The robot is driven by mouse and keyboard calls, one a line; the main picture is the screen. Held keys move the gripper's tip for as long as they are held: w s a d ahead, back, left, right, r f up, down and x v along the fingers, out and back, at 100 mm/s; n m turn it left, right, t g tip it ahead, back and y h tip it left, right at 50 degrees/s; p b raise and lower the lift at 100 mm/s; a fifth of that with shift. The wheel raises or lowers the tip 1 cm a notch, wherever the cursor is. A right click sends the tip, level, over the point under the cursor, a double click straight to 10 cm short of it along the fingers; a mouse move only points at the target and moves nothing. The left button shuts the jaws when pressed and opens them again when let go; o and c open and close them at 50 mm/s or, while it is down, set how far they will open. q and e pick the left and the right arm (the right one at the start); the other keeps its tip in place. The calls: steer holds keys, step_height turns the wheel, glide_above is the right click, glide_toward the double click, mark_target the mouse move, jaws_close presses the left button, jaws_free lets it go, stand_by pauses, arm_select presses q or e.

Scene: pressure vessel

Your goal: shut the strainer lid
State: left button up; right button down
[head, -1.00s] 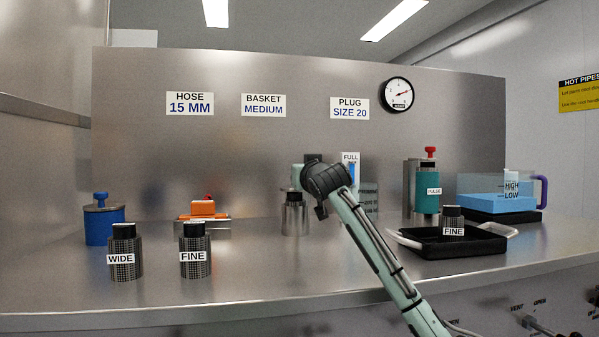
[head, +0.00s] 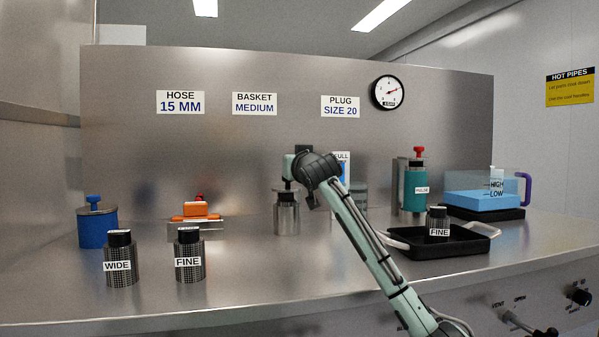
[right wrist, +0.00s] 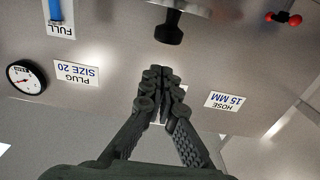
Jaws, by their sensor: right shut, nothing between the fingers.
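In the head view my right wrist (head: 318,171) is just above and right of the cylinder, hiding the fingertips. I cannot tell how the lid sits. My left gripper is out of view.
Basket cylinders marked WIDE (head: 121,265) and FINE (head: 189,262) stand front left, near a blue pot (head: 97,229) and an orange-topped block (head: 195,210). A black tray (head: 455,247), a teal canister (head: 415,190) and a blue block (head: 480,201) occupy the right. The front middle counter is clear.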

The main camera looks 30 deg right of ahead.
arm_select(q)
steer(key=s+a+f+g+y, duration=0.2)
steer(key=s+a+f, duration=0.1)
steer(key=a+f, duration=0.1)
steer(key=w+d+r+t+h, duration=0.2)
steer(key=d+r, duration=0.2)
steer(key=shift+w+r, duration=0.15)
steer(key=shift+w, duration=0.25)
arm_select(e)
steer(key=s+a+f, duration=0.2)
steer(key=s, duration=0.7)
steer(key=shift+a+f, duration=0.15)
steer(key=shift+f, duration=0.2)
